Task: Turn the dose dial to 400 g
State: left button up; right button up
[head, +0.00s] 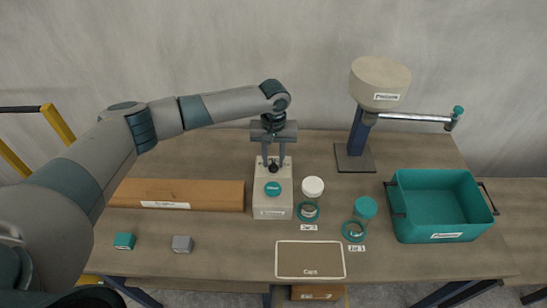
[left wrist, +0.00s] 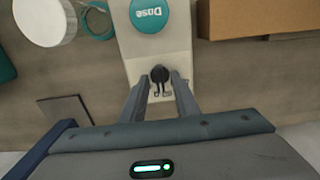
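The dose dial is a small black knob (head: 273,166) at the back of a pale dispenser box (head: 272,203). The box has a round teal button (head: 273,188) on top, which reads "Dose" in the left wrist view (left wrist: 151,14). My left gripper (head: 274,162) points down over the dial. In the left wrist view the knob (left wrist: 160,74) lies between the lines of the two spread fingers (left wrist: 162,90), with gaps on both sides. Small marks beside the knob are too small to read. My right gripper is not in view.
A long cardboard box (head: 190,195) lies left of the dispenser. A white-lidded jar (head: 313,187) and a teal-lidded jar (head: 366,207) stand to its right. A teal bin (head: 438,198) is at the right, a stand with a beige hopper (head: 379,82) at the back. A framed mat (head: 310,260) lies in front.

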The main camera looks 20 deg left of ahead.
pick_arm(q)
grip_shut()
dwell(0.4)
jog(key=shift+m+p, duration=0.7)
jog(key=m+p, duration=0.2)
jog(key=m, duration=0.1)
jog(key=shift+r, duration=0.1)
jog(key=m+p, duration=0.1)
jog(key=m, duration=0.2)
jog(key=shift+m+p, duration=0.75)
jog(key=shift+m, duration=1.55)
